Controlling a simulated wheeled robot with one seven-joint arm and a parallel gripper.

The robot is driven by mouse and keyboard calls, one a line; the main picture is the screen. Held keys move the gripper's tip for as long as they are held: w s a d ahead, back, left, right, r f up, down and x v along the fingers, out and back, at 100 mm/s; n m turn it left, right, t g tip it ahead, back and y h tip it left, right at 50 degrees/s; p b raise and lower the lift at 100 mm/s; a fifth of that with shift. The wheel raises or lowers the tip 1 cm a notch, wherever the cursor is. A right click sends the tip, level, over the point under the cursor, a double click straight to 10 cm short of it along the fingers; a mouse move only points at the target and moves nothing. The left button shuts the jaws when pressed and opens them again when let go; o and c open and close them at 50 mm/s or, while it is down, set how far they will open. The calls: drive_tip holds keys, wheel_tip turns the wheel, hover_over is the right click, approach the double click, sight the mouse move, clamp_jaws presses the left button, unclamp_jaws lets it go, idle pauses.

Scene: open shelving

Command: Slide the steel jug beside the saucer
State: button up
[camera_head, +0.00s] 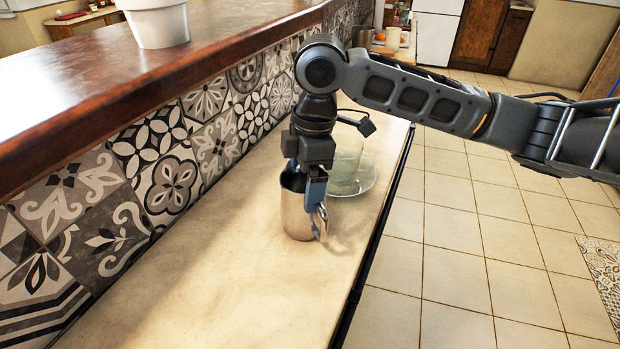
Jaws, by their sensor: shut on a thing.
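The steel jug (294,214) stands upright on the beige counter (215,290), with its handle toward the lower right. The saucer (362,187) is a clear glass dish just behind and to the right of the jug, with a pale glass cup (346,160) on it. My gripper (314,192) reaches down from above and is shut on the jug at its right side, near the handle. The gripper hides part of the jug's rim. I cannot tell whether the jug touches the saucer.
A patterned tile wall (165,170) runs along the left, topped by a wooden ledge (120,70) with a white pot (158,22). The counter's right edge drops to the tiled floor (470,250). The near counter is clear.

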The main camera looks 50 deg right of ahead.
drive_tip(key=shift+d, duration=0.1)
drive_tip(key=o, duration=0.9)
drive_tip(key=r, duration=0.7)
drive_tip(key=shift+s+d+r, duration=0.3)
drive_tip(key=shift+d+r, duration=0.05)
drive_tip(key=shift+d, duration=0.05)
